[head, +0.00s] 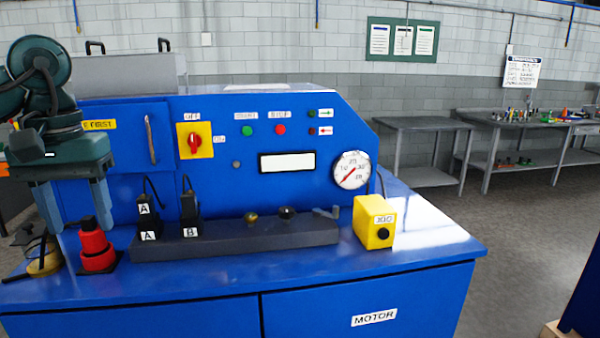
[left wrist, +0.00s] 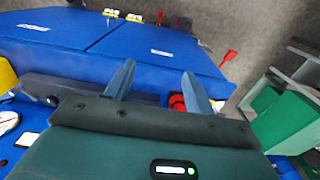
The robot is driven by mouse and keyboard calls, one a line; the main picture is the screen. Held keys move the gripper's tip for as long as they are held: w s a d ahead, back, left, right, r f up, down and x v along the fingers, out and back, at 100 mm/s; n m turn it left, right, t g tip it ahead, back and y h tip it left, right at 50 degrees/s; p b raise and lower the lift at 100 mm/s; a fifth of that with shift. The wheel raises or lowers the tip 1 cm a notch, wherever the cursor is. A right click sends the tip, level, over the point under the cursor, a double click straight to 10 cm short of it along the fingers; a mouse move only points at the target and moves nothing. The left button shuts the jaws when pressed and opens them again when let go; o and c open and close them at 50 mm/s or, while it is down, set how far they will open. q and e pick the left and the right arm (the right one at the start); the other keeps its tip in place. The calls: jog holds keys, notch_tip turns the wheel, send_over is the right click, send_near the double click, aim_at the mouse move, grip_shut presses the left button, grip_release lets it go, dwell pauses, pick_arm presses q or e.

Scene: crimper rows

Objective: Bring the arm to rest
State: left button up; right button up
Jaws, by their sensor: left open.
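My left gripper (head: 79,226) hangs at the left of the head view, pointing down, its two fingers apart with nothing between them that I can see gripped. In the left wrist view its fingers (left wrist: 159,76) are also spread. A red stepped knob-like piece (head: 96,248) stands on the blue bench near the right finger; a red part shows beside a finger in the left wrist view (left wrist: 178,102). I cannot tell whether they touch. My right gripper is in neither view.
The blue machine bench (head: 210,275) has a dark rail (head: 240,238) with black plugs A (head: 149,217) and B (head: 190,212). A yellow JOG box (head: 374,222) stands at its right. A yellow-based part (head: 43,264) is at far left. Grey tables (head: 425,123) stand behind.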

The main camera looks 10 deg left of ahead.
pick_arm(q)
jog(key=d+f+n+h, duration=0.4)
jog(key=d+n+h, duration=0.3)
jog(key=d, duration=0.5)
jog(key=d+f+n+t+h, duration=0.1)
jog(key=d+f+n+h, duration=0.3)
jog(key=d+n+h, duration=0.6)
jog(key=d+f+n+h, duration=0.5)
jog(key=d, duration=0.8)
jog(key=w+a+f+n+t+y, duration=0.1)
jog(key=a+f+n+t+y, duration=0.5)
jog(key=n, duration=1)
jog(key=w+a+f+n+t+y, duration=0.1)
jog(key=a+f+n+t+y, duration=0.1)
jog(key=f+n+t+y, duration=0.9)
jog(key=s+a+f+n+g+y, duration=0.1)
jog(key=s+a+f+n+g, duration=0.3)
jog(key=s+f+n, duration=0.3)
jog(key=s+a+f+n+g+y, duration=0.1)
jog(key=s+a+f+n+g, duration=0.2)
jog(key=s+f+n, duration=0.4)
notch_tip(320, 180, down, 5)
jog(key=n+g, duration=0.1)
jog(key=n, duration=0.1)
jog(key=shift+s+a+n, duration=0.15)
jog(key=shift+a+n, duration=0.15)
jog(key=shift+a, duration=0.1)
